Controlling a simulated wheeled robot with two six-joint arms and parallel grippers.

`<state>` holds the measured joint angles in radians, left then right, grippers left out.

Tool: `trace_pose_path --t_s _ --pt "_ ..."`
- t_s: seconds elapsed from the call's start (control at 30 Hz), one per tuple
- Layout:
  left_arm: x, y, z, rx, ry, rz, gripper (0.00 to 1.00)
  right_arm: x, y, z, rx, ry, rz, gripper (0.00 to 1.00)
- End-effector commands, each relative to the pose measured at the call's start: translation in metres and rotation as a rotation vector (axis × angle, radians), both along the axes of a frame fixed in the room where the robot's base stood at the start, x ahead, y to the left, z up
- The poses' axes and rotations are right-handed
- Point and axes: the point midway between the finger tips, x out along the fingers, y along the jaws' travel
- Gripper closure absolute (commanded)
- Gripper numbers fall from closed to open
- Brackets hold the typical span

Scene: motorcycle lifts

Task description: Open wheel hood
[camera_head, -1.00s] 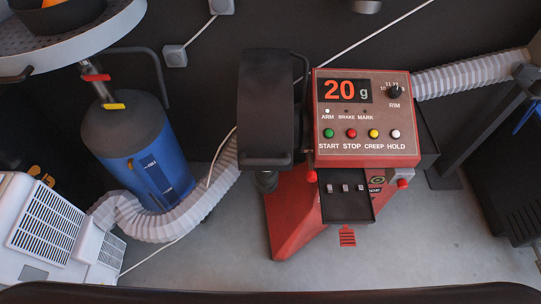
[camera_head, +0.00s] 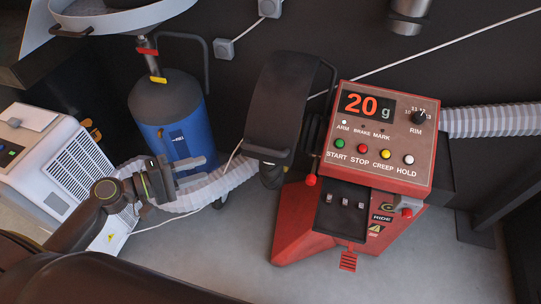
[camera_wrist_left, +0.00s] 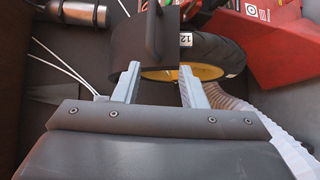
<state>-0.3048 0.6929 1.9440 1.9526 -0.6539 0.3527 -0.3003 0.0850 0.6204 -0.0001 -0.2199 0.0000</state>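The wheel hood (camera_head: 292,90) is a dark curved cover on the left side of the red balancer machine (camera_head: 325,215). It is down, with a bar handle (camera_head: 268,153) at its lower front edge. In the left wrist view the hood (camera_wrist_left: 134,52) is ahead, partly over a tyre (camera_wrist_left: 222,50) with a yellow rim. My left gripper (camera_head: 204,168) is open and empty, left of the handle and apart from it. Its two fingers frame the hood's lower part in the left wrist view (camera_wrist_left: 160,74). My right gripper is not in view.
The machine's control panel (camera_head: 380,135) reads 20 g, right of the hood. A blue cylinder tank (camera_head: 165,125) stands behind my left gripper. A ribbed white hose (camera_head: 225,180) runs near the gripper. A white vented unit (camera_head: 70,165) stands at left.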

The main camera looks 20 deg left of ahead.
Motion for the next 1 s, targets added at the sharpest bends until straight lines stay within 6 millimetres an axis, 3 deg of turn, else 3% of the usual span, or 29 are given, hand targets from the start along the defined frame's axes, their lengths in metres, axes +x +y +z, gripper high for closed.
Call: trace_pose_path --t_s 0.1,0.37,1.0 --pt "-0.003 -0.008 0.015 -0.039 -0.006 -0.031 0.62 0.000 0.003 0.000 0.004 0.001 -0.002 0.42" --pt "0.010 -0.024 0.015 -0.048 -0.011 -0.031 0.62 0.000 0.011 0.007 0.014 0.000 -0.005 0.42" --pt "0.083 -0.102 0.000 -0.047 -0.007 -0.030 0.62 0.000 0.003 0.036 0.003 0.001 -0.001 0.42"
